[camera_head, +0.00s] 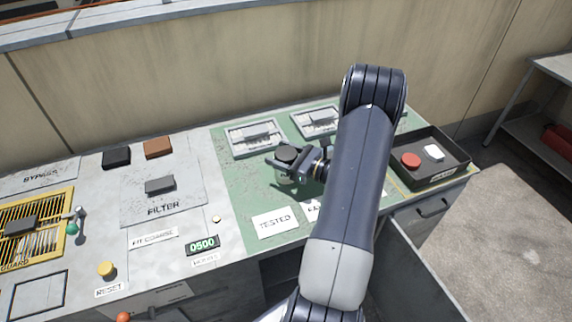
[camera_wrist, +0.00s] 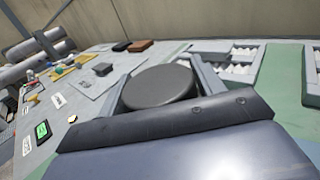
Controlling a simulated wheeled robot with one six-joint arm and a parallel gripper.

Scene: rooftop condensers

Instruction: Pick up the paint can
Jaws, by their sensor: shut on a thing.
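The paint can (camera_head: 286,155) has a dark round lid and a pale body, and is at the middle of the green mat in the head view. My gripper (camera_head: 283,162) is around it, shut on it from the right side. In the wrist view the dark lid (camera_wrist: 159,87) sits between the two grey fingers of my gripper (camera_wrist: 160,82). The can looks upright. My wrist and fingers hide part of its body, and I cannot tell whether its base touches the mat.
Two pale framed trays (camera_head: 254,137) lie behind the can. A black bin (camera_head: 430,165) with a red and a white item stands at the right. A TESTED card (camera_head: 275,222) lies in front. Grey FILTER plate (camera_head: 162,190) and several controls are left.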

